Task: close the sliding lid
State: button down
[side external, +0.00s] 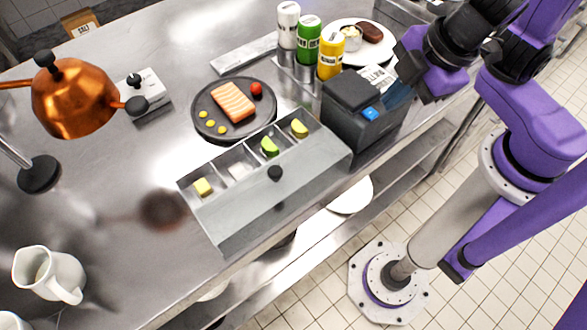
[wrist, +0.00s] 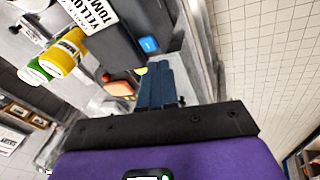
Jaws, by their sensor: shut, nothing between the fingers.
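The grey garnish box stands near the front edge of the steel counter in the side view. Its sliding lid (side external: 262,202) is a flat grey panel with a black knob (side external: 275,173). The lid lies over the front part, and a row of compartments (side external: 238,171) behind it is uncovered, with yellow and green pieces in some. My gripper (side external: 396,98) is up at the right, beside the black printer and apart from the lid. In the wrist view my gripper (wrist: 160,70) has its dark blue fingers together, with nothing held.
The black printer (side external: 363,112) stands right of the box, between it and my gripper. Sauce bottles (side external: 307,42) stand behind. A dark plate (side external: 211,102) with salmon lies behind the box. A copper lamp (side external: 72,98) hangs left; a white pitcher (side external: 45,272) stands front left.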

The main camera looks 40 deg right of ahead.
jog(key=s+a+r+n+t+y, duration=0.1)
jog(key=s+a+n+y, duration=0.3)
jog(key=a, duration=0.9)
send_near(275, 186)
jog(key=shift+s+a+f, duration=0.6)
jog(key=shift+s+f, duration=0.6)
jog(key=shift+s, duration=0.05)
jog(key=w, duration=0.2)
jog(key=shift+w+a+f+m, duration=0.3)
jog(key=shift+w+f+m, duration=0.1)
jog(key=shift+w+a+f, duration=0.1)
jog(key=shift+w, duration=0.5)
jog(key=shift+w, duration=0.1)
jog(key=w, duration=0.8)
